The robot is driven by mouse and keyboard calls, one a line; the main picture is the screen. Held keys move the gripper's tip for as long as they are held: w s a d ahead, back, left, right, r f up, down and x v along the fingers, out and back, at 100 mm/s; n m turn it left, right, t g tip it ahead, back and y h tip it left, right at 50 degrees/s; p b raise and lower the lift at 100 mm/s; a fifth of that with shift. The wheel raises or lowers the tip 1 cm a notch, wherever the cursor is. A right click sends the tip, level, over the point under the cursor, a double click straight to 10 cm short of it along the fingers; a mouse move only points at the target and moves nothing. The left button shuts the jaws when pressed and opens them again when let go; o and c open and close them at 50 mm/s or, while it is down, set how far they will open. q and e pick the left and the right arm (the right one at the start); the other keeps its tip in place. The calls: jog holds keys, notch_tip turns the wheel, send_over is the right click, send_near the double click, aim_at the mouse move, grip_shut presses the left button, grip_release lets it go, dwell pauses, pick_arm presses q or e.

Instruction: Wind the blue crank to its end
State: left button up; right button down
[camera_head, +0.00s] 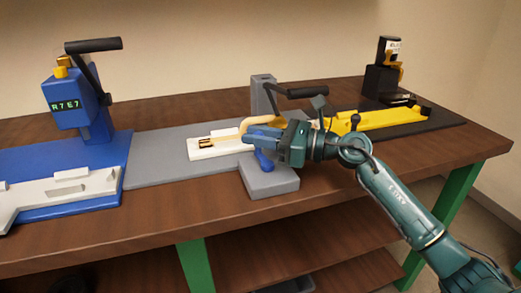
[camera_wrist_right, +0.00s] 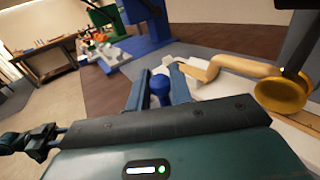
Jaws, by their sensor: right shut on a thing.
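The blue crank (camera_head: 264,161) shows at the front of the grey station, above a grey block. Only its rounded blue lower part shows below my fingers in the head view; the rest is hidden. My right gripper (camera_head: 258,134) reaches in from the right and is shut on the crank. In the right wrist view, the round blue knob (camera_wrist_right: 160,86) sits between the two blue fingers of the right gripper (camera_wrist_right: 159,93). My left gripper is in neither view.
A grey block (camera_head: 270,184) stands below the crank. Behind it are a white part (camera_head: 204,151), a tan curved piece (camera_wrist_right: 235,67) and a black-handled grey post (camera_head: 263,92). A blue press (camera_head: 70,100) stands left; a yellow fixture (camera_head: 375,120) lies right.

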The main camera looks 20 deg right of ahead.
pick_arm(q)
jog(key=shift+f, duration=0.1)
pick_arm(e)
jog(key=shift+a, duration=0.1)
jog(key=c, duration=1.3)
grip_release()
jog(key=b+v, duration=0.1)
jog(key=v, duration=1.1)
jog(key=shift+f+b, duration=0.15)
jog(key=shift+b, duration=0.2)
jog(key=shift+s+d, duration=0.2)
jog(key=shift+d, duration=0.35)
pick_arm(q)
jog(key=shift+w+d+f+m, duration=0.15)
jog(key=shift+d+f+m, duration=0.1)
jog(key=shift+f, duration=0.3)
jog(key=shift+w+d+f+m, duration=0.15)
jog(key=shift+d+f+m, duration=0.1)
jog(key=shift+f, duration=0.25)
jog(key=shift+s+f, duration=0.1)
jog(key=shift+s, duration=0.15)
pick_arm(e)
jog(key=shift+s, duration=0.1)
